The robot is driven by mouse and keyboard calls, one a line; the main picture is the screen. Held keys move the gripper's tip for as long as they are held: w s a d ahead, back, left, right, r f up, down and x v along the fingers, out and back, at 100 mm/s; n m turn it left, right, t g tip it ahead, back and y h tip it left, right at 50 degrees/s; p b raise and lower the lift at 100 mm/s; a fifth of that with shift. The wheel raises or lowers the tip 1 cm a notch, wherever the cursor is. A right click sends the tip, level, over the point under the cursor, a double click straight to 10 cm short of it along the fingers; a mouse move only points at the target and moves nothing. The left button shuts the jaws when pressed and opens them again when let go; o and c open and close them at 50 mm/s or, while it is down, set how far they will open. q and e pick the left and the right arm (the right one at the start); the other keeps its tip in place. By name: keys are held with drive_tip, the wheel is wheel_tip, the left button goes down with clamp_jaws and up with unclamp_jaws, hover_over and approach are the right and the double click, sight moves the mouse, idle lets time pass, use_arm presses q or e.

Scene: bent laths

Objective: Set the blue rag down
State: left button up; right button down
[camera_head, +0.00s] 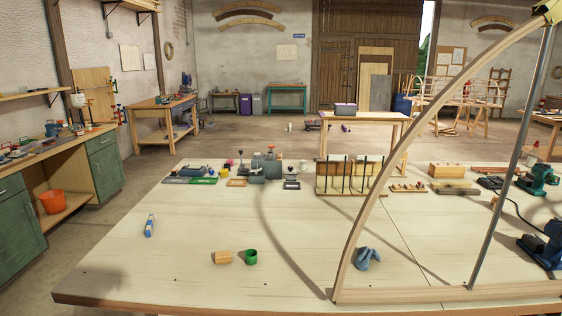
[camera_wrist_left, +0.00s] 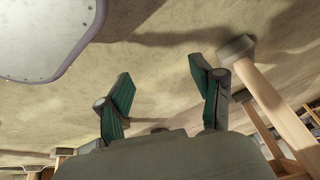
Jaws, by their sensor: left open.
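The blue rag (camera_head: 368,258) lies crumpled on the pale workbench (camera_head: 180,272), right of centre near the front. In the head view it shows inside the outline of a bent-lath frame (camera_head: 377,182), just above the frame's bottom bar. My left gripper (camera_wrist_left: 162,84) shows only in its wrist view. Its two green-padded fingers are apart with nothing between them, over a bare tan surface. The rag is not in the wrist view. Neither gripper shows in the head view, so the left gripper's distance from the rag cannot be told.
A blue-and-white item (camera_head: 150,226) lies further left. Tools and a clamp rack (camera_head: 349,176) line the back edge. A metal rod (camera_head: 512,160) slants at the right. The bench's left front is mostly clear.

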use_arm(q)
drive_tip(key=s+f+n+g, duration=0.2)
drive_tip(key=s+g, duration=0.1)
drive_tip(key=s, duration=1.1)
drive_tip(key=shift+a+f+g+y, duration=0.3)
drive_tip(key=shift+f, duration=0.1)
